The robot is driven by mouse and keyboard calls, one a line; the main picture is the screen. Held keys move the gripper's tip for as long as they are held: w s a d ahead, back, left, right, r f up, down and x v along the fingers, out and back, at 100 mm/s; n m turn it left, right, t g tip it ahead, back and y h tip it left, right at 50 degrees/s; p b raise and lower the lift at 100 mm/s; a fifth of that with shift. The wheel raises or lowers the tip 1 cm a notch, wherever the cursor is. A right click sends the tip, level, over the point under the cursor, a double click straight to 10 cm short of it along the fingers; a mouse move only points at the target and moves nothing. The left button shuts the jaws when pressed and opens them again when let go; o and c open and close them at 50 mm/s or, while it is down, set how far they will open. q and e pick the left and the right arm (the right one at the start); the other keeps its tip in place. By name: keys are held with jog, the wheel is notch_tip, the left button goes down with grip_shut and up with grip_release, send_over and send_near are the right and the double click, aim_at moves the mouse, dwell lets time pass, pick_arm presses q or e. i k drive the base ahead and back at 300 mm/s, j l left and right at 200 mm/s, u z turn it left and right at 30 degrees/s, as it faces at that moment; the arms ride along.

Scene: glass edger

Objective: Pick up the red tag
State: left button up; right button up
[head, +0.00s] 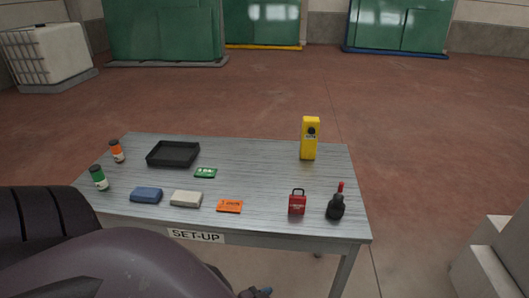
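A flat orange-red tag (229,206) with dark print lies on the grey set-up table (250,160) near its front edge. It is the only tag of a reddish colour in view. A green tag (206,172) lies farther back on the table, a little to the left. A large dark link of my arm fills the lower left of the head view and covers the table's front left corner. Neither gripper can be made out. A small dark piece with a blue end shows at the bottom edge, and I cannot tell what it is.
Left of the orange-red tag lie a grey block (186,199) and a blue block (146,195). A red padlock (297,206) and a black bottle (336,208) stand to its right. A black tray (173,153) and a yellow device (310,139) are farther back. The table's middle is clear.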

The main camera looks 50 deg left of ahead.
aim_at(296, 203)
jog(key=u, duration=1.2)
jog(key=i+j, duration=0.15)
jog(key=j, duration=0.25)
jog(key=i+j, duration=0.2)
jog(key=j, duration=0.2)
jog(key=i+j, duration=0.15)
jog(key=j, duration=0.25)
jog(key=i+j, duration=0.15)
jog(key=j, duration=0.2)
